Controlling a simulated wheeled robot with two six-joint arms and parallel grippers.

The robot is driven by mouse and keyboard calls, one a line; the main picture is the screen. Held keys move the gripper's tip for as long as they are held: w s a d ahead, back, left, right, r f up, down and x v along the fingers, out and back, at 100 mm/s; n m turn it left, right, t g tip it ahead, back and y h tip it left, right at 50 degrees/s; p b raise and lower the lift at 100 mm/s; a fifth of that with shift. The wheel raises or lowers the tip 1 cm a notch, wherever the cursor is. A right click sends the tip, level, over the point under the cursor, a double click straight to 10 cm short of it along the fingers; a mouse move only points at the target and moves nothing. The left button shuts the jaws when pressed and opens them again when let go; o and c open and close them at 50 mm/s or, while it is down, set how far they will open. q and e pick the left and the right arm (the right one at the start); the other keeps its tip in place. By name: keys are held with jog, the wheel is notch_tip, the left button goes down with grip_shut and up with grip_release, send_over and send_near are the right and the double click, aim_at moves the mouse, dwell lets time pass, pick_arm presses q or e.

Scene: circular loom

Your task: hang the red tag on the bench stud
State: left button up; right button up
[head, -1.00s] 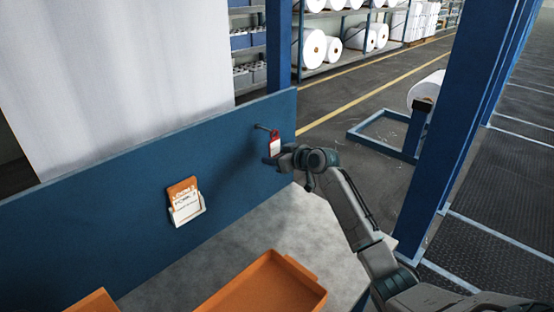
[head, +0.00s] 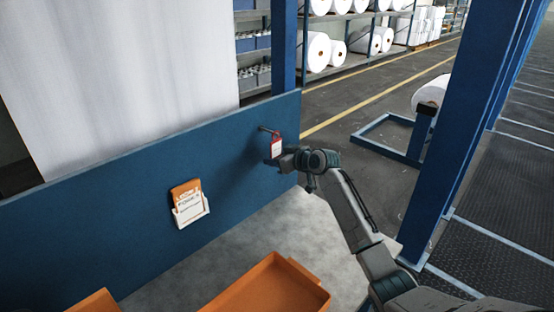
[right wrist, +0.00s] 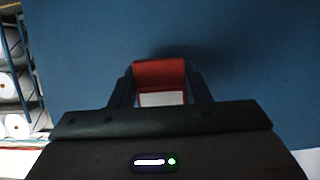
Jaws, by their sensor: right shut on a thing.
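The red tag (head: 277,147), with a white face, is upright against the blue back panel of the bench. In the right wrist view the red tag (right wrist: 160,72) shows between the two fingers. The bench stud (head: 267,129) is a short dark peg on the panel, at the tag's upper end. I cannot tell whether the stud passes through the tag's hole. My right gripper (head: 276,157) is shut on the tag's lower part; it also shows in the right wrist view (right wrist: 160,90). My left gripper is not in view.
A card holder (head: 190,208) with an orange and white card is on the blue panel (head: 110,230). An orange tray (head: 270,290) sits on the grey bench top (head: 235,245). A blue post (head: 460,125) stands right of my arm.

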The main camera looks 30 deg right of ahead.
jog(key=shift+f, duration=0.1)
jog(key=o, duration=1.1)
jog(key=shift+o, duration=0.2)
jog(key=p+v, duration=0.3)
jog(key=v, duration=0.6)
jog(key=shift+f+p, duration=0.35)
jog(key=shift+f, duration=0.05)
jog(key=shift+s, duration=0.1)
